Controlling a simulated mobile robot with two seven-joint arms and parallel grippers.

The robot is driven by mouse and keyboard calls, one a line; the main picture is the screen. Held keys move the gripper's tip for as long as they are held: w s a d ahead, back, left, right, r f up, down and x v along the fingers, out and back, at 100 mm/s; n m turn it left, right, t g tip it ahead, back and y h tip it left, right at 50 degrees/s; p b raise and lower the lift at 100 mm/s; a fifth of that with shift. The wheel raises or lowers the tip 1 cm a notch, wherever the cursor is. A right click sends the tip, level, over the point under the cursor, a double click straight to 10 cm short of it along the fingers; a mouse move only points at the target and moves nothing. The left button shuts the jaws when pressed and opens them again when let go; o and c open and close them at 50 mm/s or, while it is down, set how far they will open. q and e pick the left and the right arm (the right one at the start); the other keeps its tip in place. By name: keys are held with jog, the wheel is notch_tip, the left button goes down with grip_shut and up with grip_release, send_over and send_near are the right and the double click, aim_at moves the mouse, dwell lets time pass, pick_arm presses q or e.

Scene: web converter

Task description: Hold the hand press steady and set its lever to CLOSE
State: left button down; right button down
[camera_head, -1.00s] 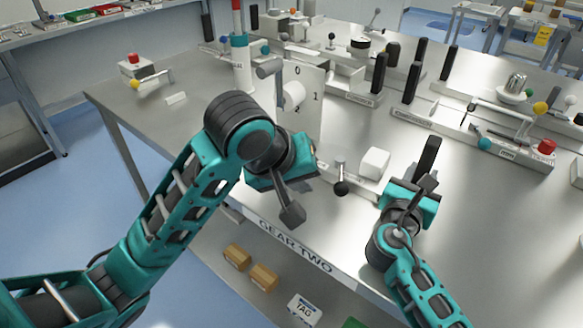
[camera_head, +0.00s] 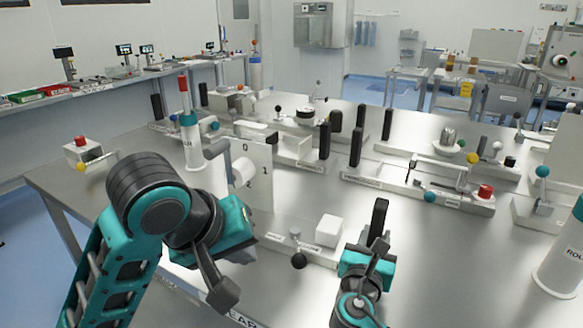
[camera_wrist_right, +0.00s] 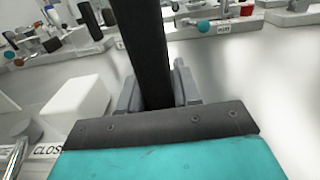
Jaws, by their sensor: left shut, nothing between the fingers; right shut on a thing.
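The hand press stands at the near edge of the steel table. It has a low grey base (camera_head: 275,236), a white block (camera_head: 328,230), a black upright handle (camera_head: 378,217) and a short lever with a black ball knob (camera_head: 298,260). The lever points toward the table's front edge. A label beginning "CLOS" (camera_wrist_right: 47,151) shows beside the lever in the right wrist view. My right gripper (camera_head: 372,246) is shut on the black handle, also seen in the right wrist view (camera_wrist_right: 143,50). My left gripper (camera_head: 248,238) is shut and empty, left of the lever and apart from it.
A white panel numbered 0, 1, 2 (camera_head: 252,180) with a grey handle stands just behind my left gripper. A white post with a red top (camera_head: 190,140) is behind it. Other lever fixtures (camera_head: 425,182) line the back. Bare table lies right of my right gripper.

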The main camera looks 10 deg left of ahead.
jog(key=shift+s+f+p, duration=0.1)
jog(key=shift+f+p, duration=0.2)
jog(key=shift+p, duration=0.2)
jog(key=c, duration=1.2)
grip_release()
jog(key=o, duration=0.5)
jog(key=shift+r, duration=0.25)
jog(key=v, duration=1.2)
jog(key=shift+r, duration=0.1)
